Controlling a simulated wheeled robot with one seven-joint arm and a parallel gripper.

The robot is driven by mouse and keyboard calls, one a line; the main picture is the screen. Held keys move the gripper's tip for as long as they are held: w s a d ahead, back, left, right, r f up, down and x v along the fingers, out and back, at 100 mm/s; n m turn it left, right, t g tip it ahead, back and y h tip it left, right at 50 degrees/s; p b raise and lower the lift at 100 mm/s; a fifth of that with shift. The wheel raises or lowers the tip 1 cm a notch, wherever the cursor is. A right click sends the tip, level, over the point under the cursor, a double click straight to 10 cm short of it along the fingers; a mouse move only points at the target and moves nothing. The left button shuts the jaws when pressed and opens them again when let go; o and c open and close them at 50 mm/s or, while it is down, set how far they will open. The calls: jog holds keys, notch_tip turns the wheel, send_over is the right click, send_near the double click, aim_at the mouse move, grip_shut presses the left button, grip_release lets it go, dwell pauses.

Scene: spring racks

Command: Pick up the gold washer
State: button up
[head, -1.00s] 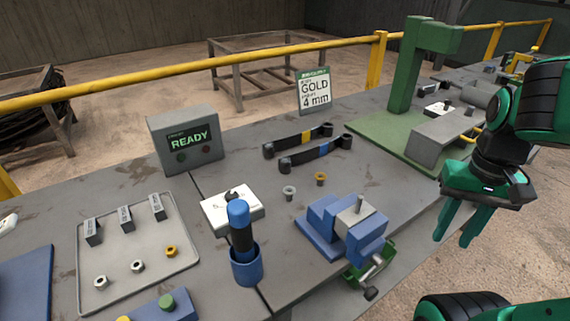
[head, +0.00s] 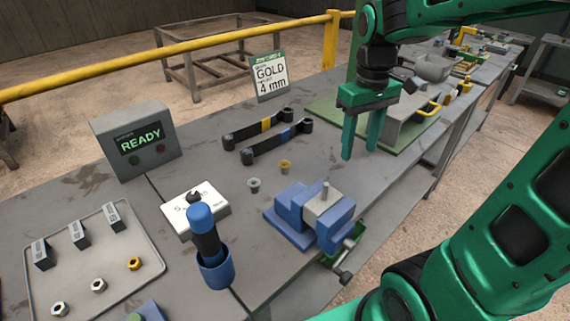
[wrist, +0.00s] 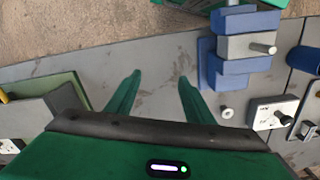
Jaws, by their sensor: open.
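The gold washer (head: 285,165) lies on the grey bench in the head view, behind the blue vise and to the right of a silver washer (head: 254,184). My gripper (head: 360,150) is open and empty, fingers pointing down, to the right of the gold washer and apart from it. In the wrist view my gripper's fingers (wrist: 160,76) are spread over bare bench. The silver washer also shows there (wrist: 226,111), right of the fingers. I cannot make out the gold washer in the wrist view.
The blue vise (head: 292,216) stands just in front of the washers. Two wrenches, one with a yellow band (head: 257,127) and one with a blue band (head: 277,145), lie behind. A sign (head: 270,77) reads GOLD, 4 mm. A tray (head: 150,243) holds nuts at left.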

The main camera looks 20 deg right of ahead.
jog(key=w+a+n, duration=0.7)
jog(key=w+a, duration=0.5)
jog(key=w, duration=0.2)
send_over(284, 162)
jog(key=shift+n, duration=0.4)
notch_tip(284, 162, down, 4)
jog(key=shift+s+a+f, duration=0.1)
jog(key=shift+s+f, duration=0.05)
jog(key=shift+f, duration=3.1)
jog(key=shift+f, duration=0.25)
jog(key=c, duration=0.9)
